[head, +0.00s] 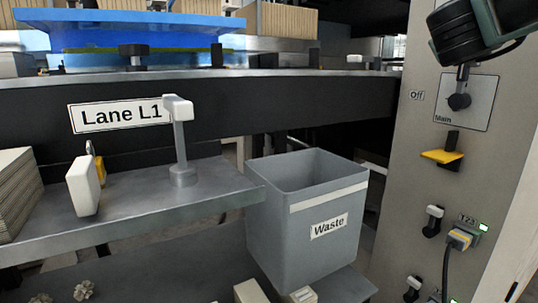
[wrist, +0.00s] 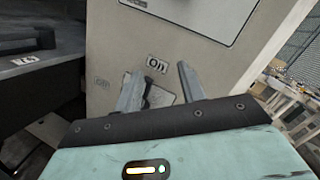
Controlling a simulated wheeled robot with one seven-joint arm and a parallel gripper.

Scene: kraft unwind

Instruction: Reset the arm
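In the wrist view my gripper (wrist: 158,72) is open, with its two grey fingers apart. A small dark lever (wrist: 150,88) shows between them against the grey panel, below an ON label (wrist: 157,65); I cannot tell whether the fingers touch it. In the head view a black and teal part of my arm is at the top right, in front of the cabinet. Just below it, the Main switch plate (head: 480,112) carries a black knob (head: 459,101), with an Off label (head: 417,95) to its left. The fingers cannot be made out in the head view.
The tall grey cabinet (head: 400,190) bears a yellow handle (head: 443,156), white-tipped levers (head: 434,212) and a plugged cable (head: 459,239). A grey Waste bin (head: 290,225) stands left of it.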

